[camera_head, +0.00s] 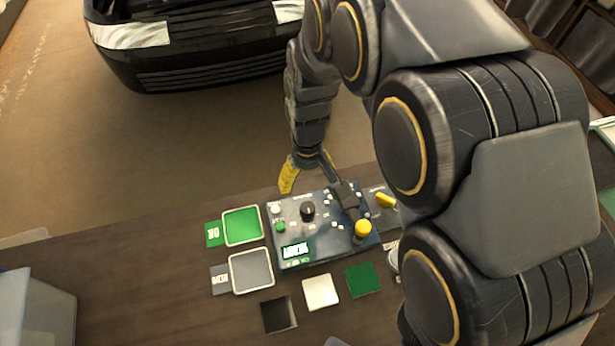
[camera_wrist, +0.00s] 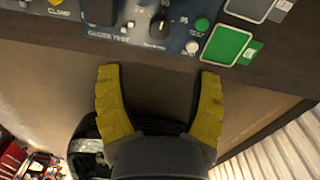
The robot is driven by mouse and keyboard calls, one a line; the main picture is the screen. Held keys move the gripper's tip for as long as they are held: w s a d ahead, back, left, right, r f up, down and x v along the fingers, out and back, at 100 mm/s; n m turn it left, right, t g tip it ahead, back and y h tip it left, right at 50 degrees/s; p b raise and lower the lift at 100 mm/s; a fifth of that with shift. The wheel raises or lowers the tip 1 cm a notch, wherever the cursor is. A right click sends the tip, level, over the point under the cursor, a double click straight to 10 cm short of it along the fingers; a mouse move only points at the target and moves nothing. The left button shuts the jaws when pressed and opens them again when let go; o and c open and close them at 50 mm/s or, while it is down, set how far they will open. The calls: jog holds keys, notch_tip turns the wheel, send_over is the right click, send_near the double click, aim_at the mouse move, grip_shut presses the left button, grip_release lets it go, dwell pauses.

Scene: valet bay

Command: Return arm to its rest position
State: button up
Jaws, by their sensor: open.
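My gripper (camera_head: 307,175) has yellow fingers and hangs at the far edge of the bench, just beyond the blue control panel. In the wrist view my gripper (camera_wrist: 160,95) is open, with nothing between its two fingers. The blue control panel (camera_head: 290,230) lies on the bench with a black knob (camera_head: 308,210), a green button, a lit display and a yellow knob (camera_head: 362,229). In the wrist view the panel (camera_wrist: 120,38) is at the top, beyond the fingertips, and its black knob (camera_wrist: 160,25) shows there. My arm hides part of the panel's right side.
A green tray (camera_head: 242,225) and a grey tray (camera_head: 251,271) sit left of the panel. Black, white and green squares lie in front of it. A pale bin (camera_head: 35,310) stands at the lower left. A dark car (camera_head: 180,45) is beyond the bench, with open floor between.

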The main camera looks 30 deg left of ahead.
jog(key=shift+d, duration=0.1)
jog(key=s+d+r+m, duration=0.1)
jog(key=d+r+m, duration=0.1)
jog(key=d+r, duration=0.4)
jog(key=d+r+m, duration=0.3)
jog(key=d, duration=0.6)
jog(key=s+d+r+m+g, duration=0.1)
jog(key=s+d+r+m, duration=0.1)
jog(key=s+d, duration=0.4)
jog(key=s+d+r+m, duration=0.3)
jog(key=s+d, duration=0.3)
jog(key=s, duration=0.2)
jog(key=shift+r+m+g, duration=0.3)
jog(key=shift+g, duration=0.1)
